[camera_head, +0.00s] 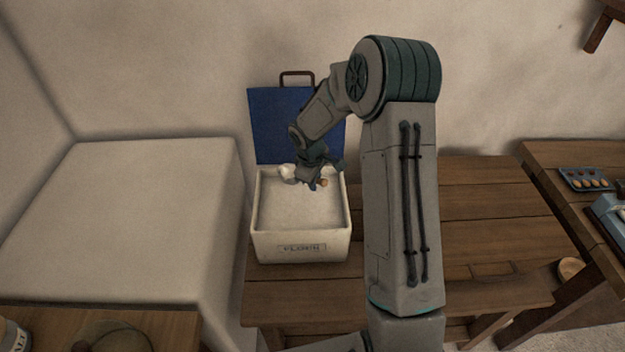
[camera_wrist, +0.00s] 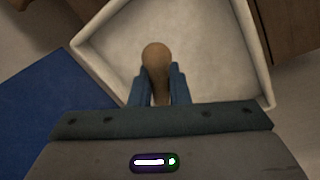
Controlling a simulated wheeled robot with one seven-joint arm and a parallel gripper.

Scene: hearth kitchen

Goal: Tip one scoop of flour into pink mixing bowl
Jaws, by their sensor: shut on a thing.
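The white flour bin (camera_head: 301,246), lettered FLOUR on its front, stands open on the wooden table with its blue lid (camera_head: 275,125) raised behind it. Pale flour (camera_head: 300,212) fills much of the inside; it also shows in the wrist view (camera_wrist: 205,45). My gripper (camera_head: 315,182) is over the back part of the bin. In the wrist view my gripper (camera_wrist: 160,88) is shut on a brown, round-ended wooden handle (camera_wrist: 156,58), seemingly of a scoop. The scoop's bowl is hidden, so its load cannot be told. I cannot make out a pink mixing bowl.
A large pale block (camera_head: 120,215) stands left of the bin. The wooden table (camera_head: 480,225) is mostly clear to the right. A second table at far right holds an egg tray (camera_head: 584,180) and a small wooden bowl (camera_head: 571,269) is near its lower edge.

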